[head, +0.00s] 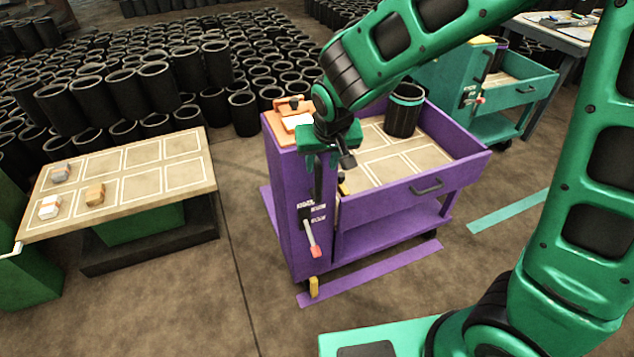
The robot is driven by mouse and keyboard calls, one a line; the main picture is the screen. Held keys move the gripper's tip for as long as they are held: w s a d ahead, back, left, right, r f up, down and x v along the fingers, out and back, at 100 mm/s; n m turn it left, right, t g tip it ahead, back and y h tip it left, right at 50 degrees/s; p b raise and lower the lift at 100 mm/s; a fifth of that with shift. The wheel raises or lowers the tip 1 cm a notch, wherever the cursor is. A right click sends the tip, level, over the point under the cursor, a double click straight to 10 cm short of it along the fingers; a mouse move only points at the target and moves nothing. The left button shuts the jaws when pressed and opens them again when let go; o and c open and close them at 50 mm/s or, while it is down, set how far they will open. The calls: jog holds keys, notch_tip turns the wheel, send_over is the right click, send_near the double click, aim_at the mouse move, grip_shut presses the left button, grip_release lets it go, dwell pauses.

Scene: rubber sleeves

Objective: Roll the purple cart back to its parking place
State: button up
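The purple cart (392,205) stands upright in the middle of the head view. It has a tray top, a drawer-like front with a dark handle (427,187), and a lower shelf. A lever with a red grip (314,250) is on its near left panel, above a yellow piece (314,288) near the floor. A purple floor strip (370,275) runs along the cart's near side. My gripper (330,168) is over the cart's left end, by the tray's corner. Its fingers are small and dark against the cart; their opening and any contact are unclear.
A black sleeve (402,116) stands in the cart's tray. A teal cart (500,95) is behind right, with a teal floor strip (507,211). A gridded table (120,190) holding several small blocks is at left. Black sleeves (185,70) crowd the back. Floor (250,200) between table and cart is clear.

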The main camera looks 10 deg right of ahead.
aim_at(317, 182)
jog(key=shift+a+f, duration=0.25)
jog(key=shift+f, duration=0.3)
jog(key=x, duration=1)
jog(key=shift+d+f, duration=0.15)
jog(key=shift+f, duration=0.25)
jog(key=shift+c, duration=0.4)
grip_shut()
